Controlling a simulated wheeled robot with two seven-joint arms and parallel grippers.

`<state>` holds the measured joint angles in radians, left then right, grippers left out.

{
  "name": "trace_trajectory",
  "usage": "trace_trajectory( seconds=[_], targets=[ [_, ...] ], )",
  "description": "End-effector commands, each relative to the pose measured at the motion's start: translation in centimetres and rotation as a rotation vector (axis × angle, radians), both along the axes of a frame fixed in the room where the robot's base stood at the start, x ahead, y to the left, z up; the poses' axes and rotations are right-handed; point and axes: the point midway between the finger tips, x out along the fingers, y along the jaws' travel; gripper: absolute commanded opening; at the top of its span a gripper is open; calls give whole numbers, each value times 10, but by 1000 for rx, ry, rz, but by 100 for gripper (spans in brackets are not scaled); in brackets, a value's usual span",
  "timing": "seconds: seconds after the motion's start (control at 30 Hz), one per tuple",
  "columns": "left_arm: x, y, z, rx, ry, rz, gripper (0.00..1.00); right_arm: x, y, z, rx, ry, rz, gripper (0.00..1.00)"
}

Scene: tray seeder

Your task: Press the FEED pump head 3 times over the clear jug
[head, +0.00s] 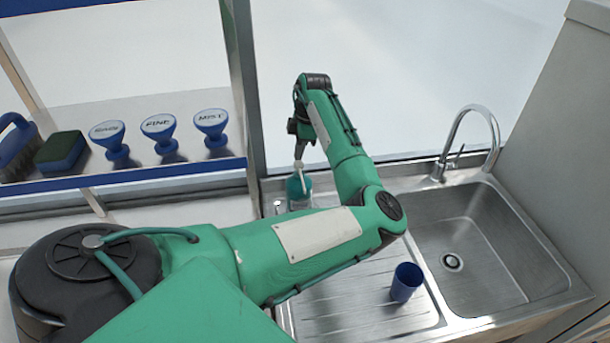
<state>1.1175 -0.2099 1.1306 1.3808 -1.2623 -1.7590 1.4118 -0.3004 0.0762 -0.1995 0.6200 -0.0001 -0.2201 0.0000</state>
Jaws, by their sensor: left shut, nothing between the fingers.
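A teal pump bottle (298,190) stands at the back left of the sink's drainboard. Its pale pump head (298,166) is on top, and no FEED lettering can be read from here. My left gripper (298,153) is shut and empty, pointing down directly above the pump head. I cannot tell whether its fingertips touch the head. My left forearm crosses in front and hides the foot of the bottle. I cannot make out the clear jug for sure. My right gripper is out of view.
A blue cup (405,282) stands on the drainboard (350,308). The sink basin (490,240) and a curved tap (470,140) are on the right. A shelf at left holds a brush (15,140), a sponge (62,152) and blue labelled heads (158,130). A post (243,80) stands left of the gripper.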

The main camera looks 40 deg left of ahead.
Motion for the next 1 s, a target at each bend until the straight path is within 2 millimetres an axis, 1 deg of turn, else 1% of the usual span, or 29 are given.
trace_trajectory(
  seconds=[0.27, 1.0],
  targets=[
    [0, 0, -4, 1, 1, 0, 0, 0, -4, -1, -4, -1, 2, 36],
    [0, 0, -31, -2, 3, 0, 0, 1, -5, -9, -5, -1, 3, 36]
  ],
)
